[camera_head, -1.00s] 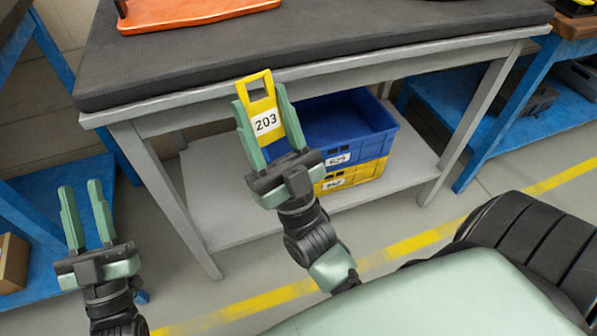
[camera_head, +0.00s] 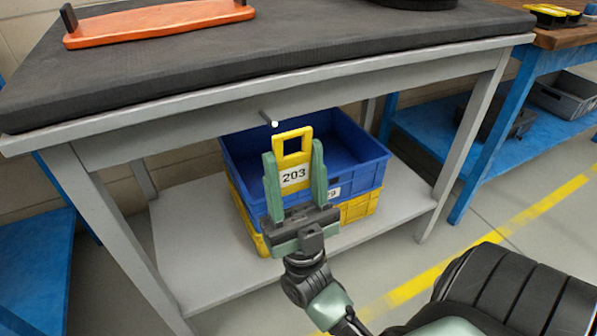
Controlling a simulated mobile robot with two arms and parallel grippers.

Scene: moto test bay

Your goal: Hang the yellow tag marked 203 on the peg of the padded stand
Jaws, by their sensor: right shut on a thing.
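The yellow tag (camera_head: 293,160) marked 203 has a square opening at its top and stands upright in my right gripper (camera_head: 295,178), which is shut on its lower part. The padded stand (camera_head: 254,82) has a thick dark pad on a grey frame. Its peg (camera_head: 268,119) sticks out from the front rail with a pale round end. In the picture the peg is just above and left of the tag's top edge, apart from it. I cannot tell the exact depth between them. My left gripper is not in view.
A blue crate (camera_head: 350,152) sits on a yellow crate (camera_head: 359,207) on the stand's lower shelf (camera_head: 190,262), behind the tag. An orange tray (camera_head: 160,24) lies on the pad. Blue-framed benches (camera_head: 485,140) stand at right and left.

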